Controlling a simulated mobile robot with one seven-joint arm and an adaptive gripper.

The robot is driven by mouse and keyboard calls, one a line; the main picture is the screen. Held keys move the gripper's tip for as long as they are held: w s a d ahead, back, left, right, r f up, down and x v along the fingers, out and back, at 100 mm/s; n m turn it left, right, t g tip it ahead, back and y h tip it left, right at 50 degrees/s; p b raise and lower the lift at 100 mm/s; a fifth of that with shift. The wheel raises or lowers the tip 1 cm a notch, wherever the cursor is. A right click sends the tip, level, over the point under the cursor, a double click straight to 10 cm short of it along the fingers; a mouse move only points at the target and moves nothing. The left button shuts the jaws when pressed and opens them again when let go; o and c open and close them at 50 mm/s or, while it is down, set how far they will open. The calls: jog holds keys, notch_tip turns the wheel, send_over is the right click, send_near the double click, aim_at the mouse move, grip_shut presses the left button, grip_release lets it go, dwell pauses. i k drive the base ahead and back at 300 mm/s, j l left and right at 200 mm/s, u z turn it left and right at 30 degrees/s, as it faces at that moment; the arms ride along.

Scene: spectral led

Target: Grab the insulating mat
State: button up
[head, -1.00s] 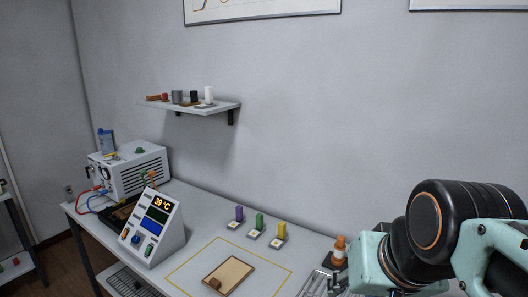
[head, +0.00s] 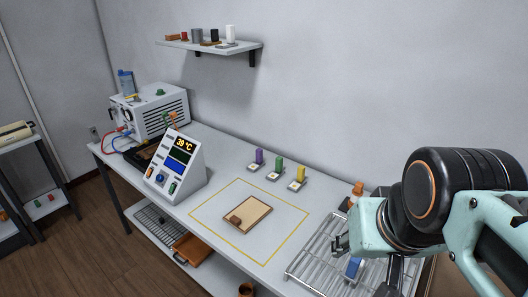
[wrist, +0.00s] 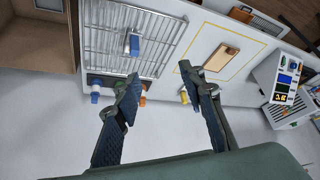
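No thing in view is plainly marked as the insulating mat. A flat tan board (head: 247,212) with a brown edge and a small brown block on it lies inside a yellow outlined square on the bench; it also shows in the wrist view (wrist: 222,57). A cream roll (head: 14,132) lies on a side table at the far left. I cannot tell which of these, if either, is the mat. My gripper (head: 341,244) is above the right end of the bench, over the wire rack. In the wrist view its fingers (wrist: 158,90) are apart with nothing between them.
The wire rack (head: 312,258) holds a blue item (head: 354,267). Purple, green and yellow pieces (head: 279,163) stand behind the square. A display console (head: 178,168) and a grey power unit (head: 150,110) are at left. An orange tray (head: 192,248) is on the lower shelf. A wall shelf (head: 210,46) hangs above.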

aim_at(243, 217)
jog(key=i+j+z, duration=0.1)
jog(key=j, duration=0.2)
jog(key=i+j, duration=0.15)
jog(key=j, duration=0.2)
jog(key=i+j+z, duration=0.15)
jog(key=j, duration=0.2)
jog(key=j+z, duration=0.1)
jog(key=j, duration=0.2)
jog(key=k+j+z, duration=0.1)
jog(key=j+z, duration=0.15)
jog(key=j, duration=0.35)
jog(key=k+z, duration=0.15)
jog(key=i+j+u, duration=0.2)
jog(key=i, duration=0.3)
jog(key=j, duration=0.1)
